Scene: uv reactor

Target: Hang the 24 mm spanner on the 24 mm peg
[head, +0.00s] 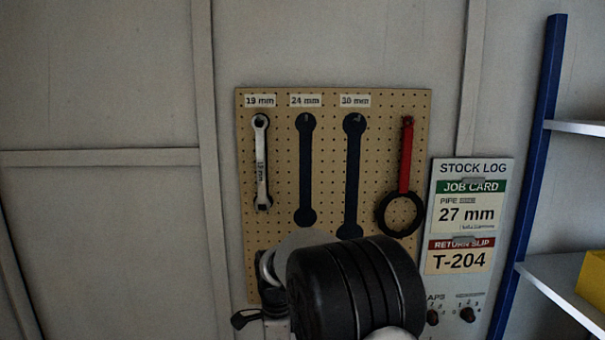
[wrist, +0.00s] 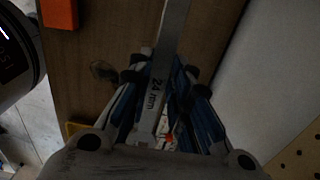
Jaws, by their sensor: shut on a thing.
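In the wrist view my gripper (wrist: 160,78) is shut on a grey spanner (wrist: 172,28) marked "24 mm". The spanner's shaft runs between the fingers and out past the top of the picture, so its far end is out of view. In the head view the pegboard (head: 278,220) has a "24 mm" label (head: 305,100) above a dark, empty spanner outline (head: 306,170). My arm stands in front of the board's lower part and hides most of my gripper and the held spanner there.
A 19 mm spanner (head: 262,165) hangs left of the empty outline. The 30 mm outline (head: 352,175) to its right is also empty. A red-handled ring tool (head: 406,160) hangs further right. A stock log board (head: 475,172) and blue-post shelving (head: 541,150) stand at the right.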

